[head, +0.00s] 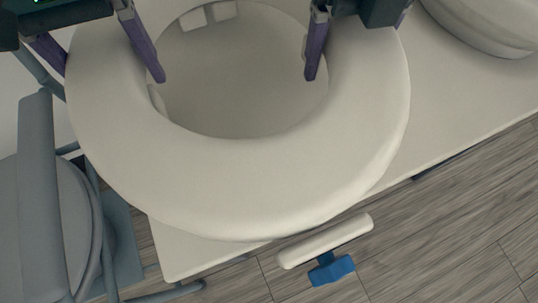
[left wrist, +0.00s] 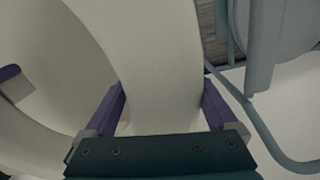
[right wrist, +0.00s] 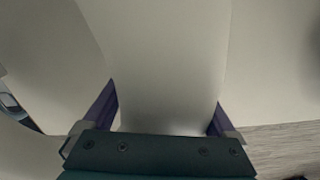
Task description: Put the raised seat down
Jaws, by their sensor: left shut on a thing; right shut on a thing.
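The raised seat (head: 240,175) is a large cream ring with a wide opening. It fills the middle of the head view. My left gripper (head: 113,76) is shut across the left side of the ring, one finger inside the opening and one outside. In the left wrist view the ring's band (left wrist: 160,75) passes between the fingers. My right gripper (head: 355,55) is shut across the right side in the same way. The band (right wrist: 165,75) also lies between its fingers in the right wrist view. The gap under the ring is hidden.
A cream platform (head: 445,115) extends below and right of the ring. Another round cream seat (head: 485,22) is at the top right. A grey chair-like frame (head: 38,190) stands close on the left. A cream bar with a blue part (head: 331,269) is in front, over wooden floor (head: 440,215).

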